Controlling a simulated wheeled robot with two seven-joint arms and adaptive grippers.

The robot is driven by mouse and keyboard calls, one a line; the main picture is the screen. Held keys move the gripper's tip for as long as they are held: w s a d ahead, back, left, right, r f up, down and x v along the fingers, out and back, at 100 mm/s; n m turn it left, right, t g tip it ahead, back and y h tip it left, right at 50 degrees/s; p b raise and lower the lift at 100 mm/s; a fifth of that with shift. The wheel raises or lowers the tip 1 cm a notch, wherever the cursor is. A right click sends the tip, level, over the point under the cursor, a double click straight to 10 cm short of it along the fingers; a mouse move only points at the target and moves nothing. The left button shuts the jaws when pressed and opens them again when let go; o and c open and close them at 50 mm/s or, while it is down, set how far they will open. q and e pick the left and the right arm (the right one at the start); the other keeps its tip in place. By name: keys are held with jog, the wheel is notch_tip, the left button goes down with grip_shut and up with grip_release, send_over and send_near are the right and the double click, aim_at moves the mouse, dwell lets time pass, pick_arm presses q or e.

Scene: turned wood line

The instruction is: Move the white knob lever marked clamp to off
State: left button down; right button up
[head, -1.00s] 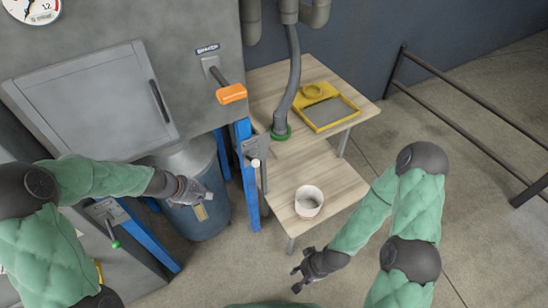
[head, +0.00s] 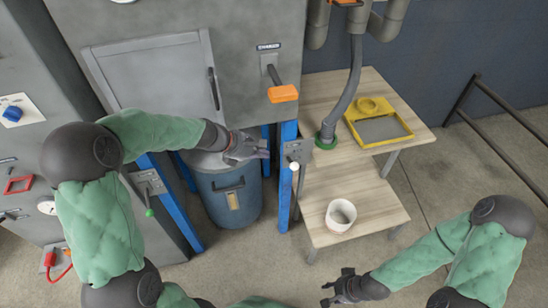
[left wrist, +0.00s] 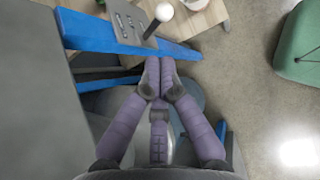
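The white knob lever (head: 294,167) sticks out of a small grey plate (head: 299,149) on a blue post. Its round white knob also shows at the top of the left wrist view (left wrist: 164,12), with a dark stem on the plate. The plate's markings are too small to read, so I cannot tell its clamp and off marks. My left gripper (head: 264,149) is just left of the lever, apart from it. In the left wrist view its purple fingers (left wrist: 159,76) come together at the tips with nothing between them. My right gripper (head: 332,287) is open and empty, low over the floor.
A green knob lever (head: 149,212) is on another plate at the left. An orange-handled lever (head: 283,94) is above. A blue-grey drum (head: 222,208) stands under my left gripper. The wooden table (head: 322,190) to the right bears a white bucket (head: 341,215) and a yellow tray (head: 407,134).

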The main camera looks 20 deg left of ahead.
aim_at(291, 166)
pick_arm(q)
jog(key=b+x, duration=0.4)
jog(key=x, duration=0.9)
jog(key=shift+b, duration=0.35)
pick_arm(e)
notch_tip(291, 166, down, 5)
pick_arm(q)
jog(key=shift+d+f, duration=0.1)
jog(key=shift+f, duration=0.05)
jog(key=shift+s+d+f, duration=0.1)
jog(key=shift+s+f, duration=0.1)
pick_arm(e)
jog(key=shift+f, duration=0.25)
